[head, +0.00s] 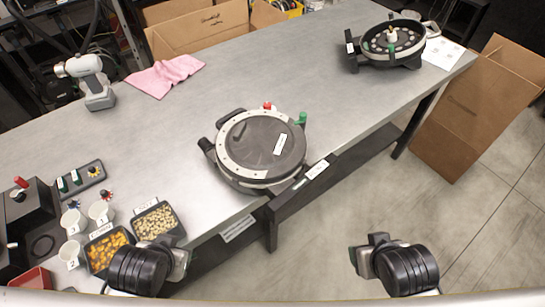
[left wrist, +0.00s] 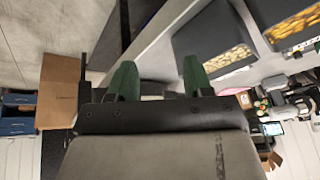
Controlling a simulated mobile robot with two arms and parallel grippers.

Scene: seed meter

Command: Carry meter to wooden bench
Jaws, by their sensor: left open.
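A round seed meter (head: 262,148) with a dark lid and pale dotted ring lies near the front edge of the grey table, with red and green knobs on its far side. A second, open round meter (head: 392,40) with a ring of pale discs sits at the table's far right end. My left gripper (head: 178,262) is at the front edge by the seed trays, away from both meters; its green fingertips are apart and empty in the left wrist view (left wrist: 159,78). My right gripper (head: 366,258) is over the floor, touching nothing visible; its fingers are unclear. I make out no wooden bench.
Seed trays (head: 158,222), cups (head: 100,212) and a black device (head: 20,205) crowd the table's left front. Cardboard boxes stand behind (head: 205,25) and right (head: 475,110).

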